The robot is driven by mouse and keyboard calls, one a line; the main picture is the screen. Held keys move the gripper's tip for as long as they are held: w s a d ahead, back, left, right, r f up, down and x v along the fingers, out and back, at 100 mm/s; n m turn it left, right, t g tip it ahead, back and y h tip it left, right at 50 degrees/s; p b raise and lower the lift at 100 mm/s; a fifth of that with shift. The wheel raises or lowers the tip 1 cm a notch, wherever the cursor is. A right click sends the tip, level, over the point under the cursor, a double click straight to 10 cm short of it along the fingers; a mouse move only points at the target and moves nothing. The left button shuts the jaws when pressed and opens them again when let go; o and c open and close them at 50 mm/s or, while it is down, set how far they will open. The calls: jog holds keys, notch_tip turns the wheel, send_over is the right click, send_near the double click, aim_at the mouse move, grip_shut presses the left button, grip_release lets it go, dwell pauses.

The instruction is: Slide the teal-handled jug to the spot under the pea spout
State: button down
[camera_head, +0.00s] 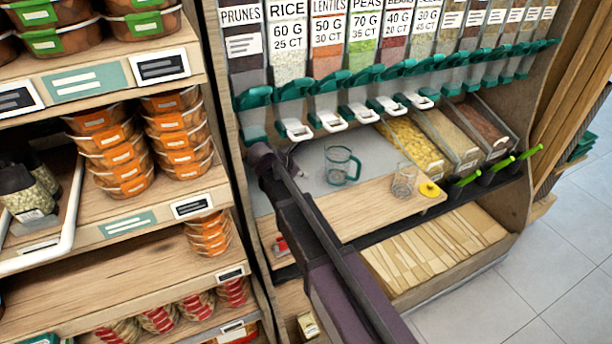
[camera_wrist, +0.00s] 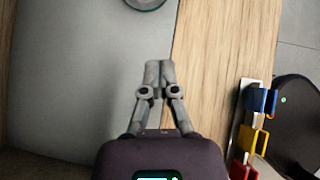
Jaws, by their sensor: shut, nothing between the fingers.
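The teal-handled jug (camera_head: 341,166) is clear and stands upright on the grey surface below the spouts, with its handle towards the right. Part of its round form shows at the top edge of the wrist view (camera_wrist: 146,3). The peas bin (camera_head: 362,52) is the green-filled one, and the white pea spout (camera_head: 364,114) hangs above and a little right of the jug. My gripper (camera_wrist: 159,65) is shut and empty, its fingertips together over the seam between grey surface and wooden board, apart from the jug. In the head view my arm hides part of the left side.
A clear cup (camera_head: 404,180) and a yellow item (camera_head: 430,189) stand on the wooden board (camera_head: 362,205). Bins of yellow grain (camera_head: 414,143) lie to the right. Blue, yellow and red clips (camera_wrist: 252,137) show at the wrist view's right.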

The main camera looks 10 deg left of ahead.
aim_at(333, 178)
jog(key=b+x, duration=0.6)
jog(key=x, duration=0.3)
jog(key=shift+f, duration=0.1)
jog(key=shift+w+d, duration=0.95)
jog(key=shift+d, duration=0.05)
jog(key=shift+w+d, duration=0.45)
